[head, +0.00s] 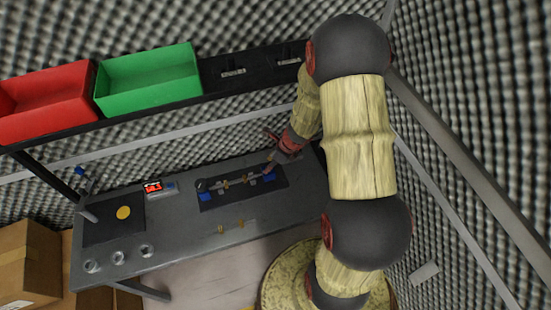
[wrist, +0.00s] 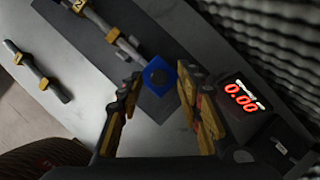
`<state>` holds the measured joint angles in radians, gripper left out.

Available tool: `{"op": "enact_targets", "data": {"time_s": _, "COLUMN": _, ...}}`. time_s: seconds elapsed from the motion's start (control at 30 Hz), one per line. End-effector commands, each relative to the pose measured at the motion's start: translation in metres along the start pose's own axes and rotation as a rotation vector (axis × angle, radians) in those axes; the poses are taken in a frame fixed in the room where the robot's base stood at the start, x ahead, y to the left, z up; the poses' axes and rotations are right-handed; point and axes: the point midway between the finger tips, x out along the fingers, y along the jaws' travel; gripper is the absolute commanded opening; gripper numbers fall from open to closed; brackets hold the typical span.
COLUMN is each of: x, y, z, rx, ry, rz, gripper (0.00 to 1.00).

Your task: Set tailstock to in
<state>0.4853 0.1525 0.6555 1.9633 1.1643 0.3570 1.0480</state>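A dark fixture plate (head: 243,196) lies on the grey bench, carrying a rod with yellow collars and blue blocks. In the wrist view, a blue six-sided piece with a dark centre (wrist: 159,76) sits at the near end of the rod (wrist: 127,45). Which part is the tailstock, and its setting, I cannot tell for sure. My gripper (wrist: 162,108) is open, its yellow-and-black fingers apart on either side below the blue piece. In the head view my gripper (head: 271,163) is small, over the right part of the plate.
A red digital display reading 0.00 (wrist: 241,96) stands close to my right finger. A red bin (head: 45,100) and a green bin (head: 150,80) stand on the shelf above. Cardboard boxes (head: 28,262) stand at left.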

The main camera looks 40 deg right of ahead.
Motion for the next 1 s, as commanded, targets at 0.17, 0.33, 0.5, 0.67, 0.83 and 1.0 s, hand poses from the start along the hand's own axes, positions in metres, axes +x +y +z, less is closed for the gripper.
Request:
{"op": "enact_targets", "data": {"time_s": 0.17, "x": -0.034, "y": -0.001, "z": 0.000, "rx": -0.001, "ry": -0.002, "rz": -0.004, "gripper": 0.36}}
{"op": "enact_targets", "data": {"time_s": 0.33, "x": -0.069, "y": -0.001, "z": 0.000, "rx": 0.000, "ry": -0.002, "rz": -0.004, "gripper": 0.36}}
{"op": "enact_targets", "data": {"time_s": 0.5, "x": -0.095, "y": -0.001, "z": 0.000, "rx": 0.000, "ry": -0.001, "rz": -0.003, "gripper": 0.36}}
{"op": "enact_targets", "data": {"time_s": 0.67, "x": -0.107, "y": 0.000, "z": -0.001, "rx": 0.000, "ry": 0.001, "rz": 0.000, "gripper": 0.36}}
{"op": "enact_targets", "data": {"time_s": 0.83, "x": -0.109, "y": 0.000, "z": -0.001, "rx": 0.000, "ry": 0.001, "rz": 0.000, "gripper": 0.36}}
{"op": "enact_targets", "data": {"time_s": 1.0, "x": -0.109, "y": 0.000, "z": -0.001, "rx": 0.000, "ry": 0.001, "rz": 0.000, "gripper": 0.36}}
